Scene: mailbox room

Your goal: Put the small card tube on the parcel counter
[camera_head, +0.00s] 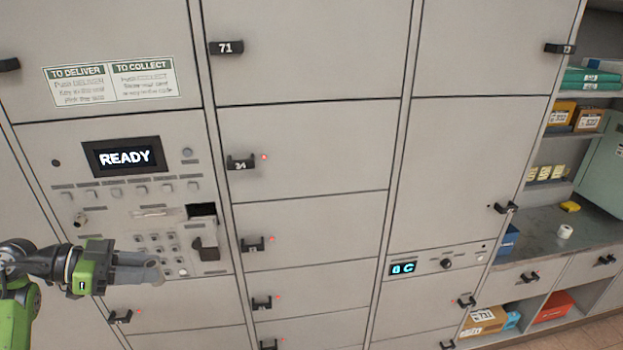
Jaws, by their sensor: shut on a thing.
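My gripper (135,268) is at the lower left, in front of the locker's control panel. It is shut on a short grey-beige rounded thing (150,271), which looks like the small card tube; the green gripper body hides part of it. The tube is held in the air and points to the right. The parcel counter (538,228) is the dark grey worktop at the far right, well away from my gripper.
A white roll (565,231) and a yellow item (570,207) lie on the counter. A blue box (508,239) stands at its left end. Shelves with parcels are above, drawers below. The grey locker wall (310,150) with protruding handles fills the middle.

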